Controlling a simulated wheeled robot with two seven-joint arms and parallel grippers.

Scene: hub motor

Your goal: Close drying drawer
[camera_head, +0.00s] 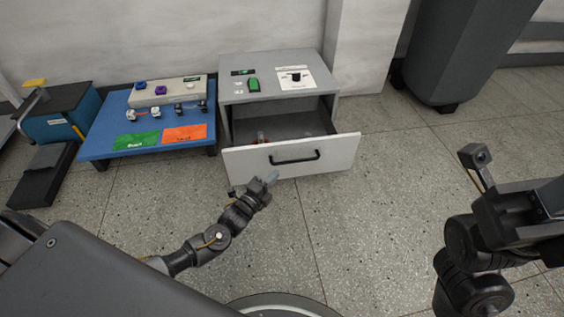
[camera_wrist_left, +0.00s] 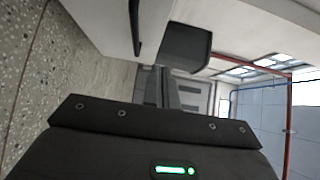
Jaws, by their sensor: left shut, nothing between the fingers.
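The drying drawer (camera_head: 335,156) is pulled out of the grey cabinet (camera_head: 226,120). Its white front has a black bar handle (camera_head: 295,158), and its dark inside shows from above. My left gripper (camera_head: 272,177) is shut and empty, in front of the drawer front near its lower edge, left of and below the handle. I cannot tell whether it touches the front. In the left wrist view the shut fingers (camera_wrist_left: 169,90) point toward a pale panel.
A small reddish item (camera_head: 261,138) lies in the drawer. A green switch (camera_head: 254,85) and a dial panel (camera_head: 296,78) are on the cabinet. A blue table (camera_head: 96,145) with green and orange mats stands left. A dark bin (camera_head: 465,50) stands back right. The floor right of the drawer is clear.

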